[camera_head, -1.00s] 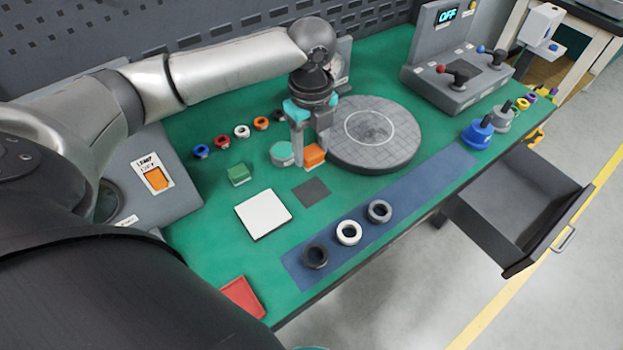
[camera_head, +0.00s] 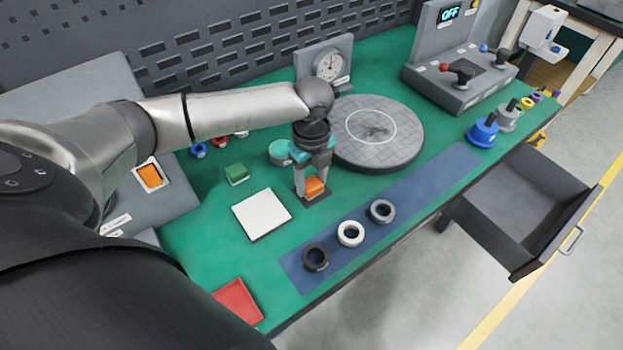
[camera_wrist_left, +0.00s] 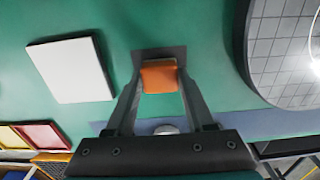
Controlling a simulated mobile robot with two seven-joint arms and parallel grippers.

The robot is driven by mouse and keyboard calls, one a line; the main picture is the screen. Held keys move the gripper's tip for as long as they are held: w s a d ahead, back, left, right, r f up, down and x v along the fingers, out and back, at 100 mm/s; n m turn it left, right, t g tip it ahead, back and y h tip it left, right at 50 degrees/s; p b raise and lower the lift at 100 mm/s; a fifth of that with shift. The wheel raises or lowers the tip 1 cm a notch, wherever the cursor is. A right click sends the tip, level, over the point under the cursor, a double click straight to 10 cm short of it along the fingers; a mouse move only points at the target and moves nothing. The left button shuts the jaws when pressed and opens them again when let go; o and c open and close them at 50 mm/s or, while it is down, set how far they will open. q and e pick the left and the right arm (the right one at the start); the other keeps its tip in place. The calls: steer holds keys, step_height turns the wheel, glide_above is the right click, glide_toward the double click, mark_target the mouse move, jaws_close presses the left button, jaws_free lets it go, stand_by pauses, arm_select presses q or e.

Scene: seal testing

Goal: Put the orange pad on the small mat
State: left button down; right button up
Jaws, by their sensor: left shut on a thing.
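The orange pad (camera_head: 314,187) is an orange block between the fingers of my left gripper (camera_head: 312,188), which is shut on it. The small mat (camera_head: 322,200) is a dark grey square on the green table, partly hidden by the pad and fingers. In the head view the pad is over the mat. My right gripper does not show.
A white square plate (camera_head: 262,215) lies left of the mat, and a green block (camera_head: 236,174) stands behind it. A round grey turntable (camera_head: 376,150) is to the right. Several rings stand on a blue strip (camera_head: 290,268) in front. A drawer (camera_head: 520,200) hangs open.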

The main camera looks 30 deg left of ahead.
mark_target(312, 183)
arm_select(q)
steer(key=shift+f, duration=0.1)
steer(key=shift+c, duration=1.3)
jaws_free()
step_height(312, 183, up, 12)
steer(key=p, duration=0.3)
